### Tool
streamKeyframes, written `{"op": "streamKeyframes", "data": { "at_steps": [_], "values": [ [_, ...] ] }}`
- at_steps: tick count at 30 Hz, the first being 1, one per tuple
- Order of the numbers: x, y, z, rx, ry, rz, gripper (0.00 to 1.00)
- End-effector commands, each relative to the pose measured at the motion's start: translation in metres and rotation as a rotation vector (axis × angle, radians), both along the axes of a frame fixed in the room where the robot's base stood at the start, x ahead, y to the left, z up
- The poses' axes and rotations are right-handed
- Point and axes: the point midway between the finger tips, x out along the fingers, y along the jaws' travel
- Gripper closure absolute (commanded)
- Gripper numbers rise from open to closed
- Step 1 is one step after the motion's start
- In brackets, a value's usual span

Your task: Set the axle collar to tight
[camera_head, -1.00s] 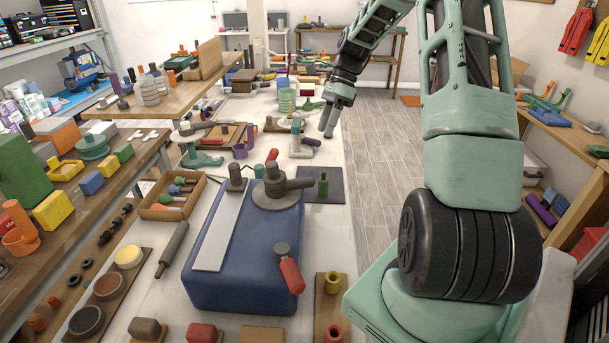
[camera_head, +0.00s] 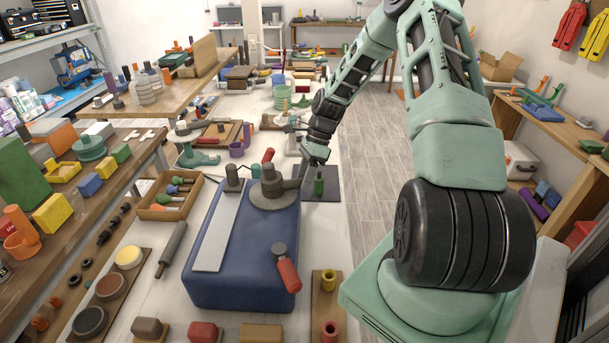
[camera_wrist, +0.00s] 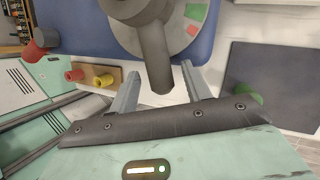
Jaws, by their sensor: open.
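The axle collar (camera_head: 270,200) looks like a round grey disc with a central hub and a side lever, on top of a blue block (camera_head: 240,270). In the wrist view its plate (camera_wrist: 185,35) carries green and red marks. The lever (camera_wrist: 156,62) points down in that view, its end between my two fingers. My gripper (camera_wrist: 160,75) is open, one finger on each side of the lever, with no clear contact. In the head view my gripper (camera_head: 304,174) is at the lever's right end and partly hides it.
A green bottle-like piece (camera_head: 319,185) stands on a dark mat just right of the block. A red-handled lever (camera_head: 288,272) is at the block's front right. A pale strip (camera_head: 221,225) lies along its left. A wooden tray (camera_head: 170,197) of tools sits left.

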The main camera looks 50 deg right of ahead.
Motion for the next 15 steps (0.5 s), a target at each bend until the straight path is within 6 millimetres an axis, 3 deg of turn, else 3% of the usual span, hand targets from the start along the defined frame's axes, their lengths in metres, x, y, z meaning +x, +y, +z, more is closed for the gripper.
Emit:
{"op": "streamKeyframes", "data": {
  "at_steps": [6, 11, 15],
  "values": [
    [0.0001, 0.0002, -0.0001, 0.0, 0.0, 0.001, 0.55],
    [0.0001, 0.0001, 0.0001, 0.0, 0.0, 0.001, 0.99],
    [-0.0003, 0.0004, 0.0004, 0.0, 0.0, -0.002, 1.0]
  ]
}}
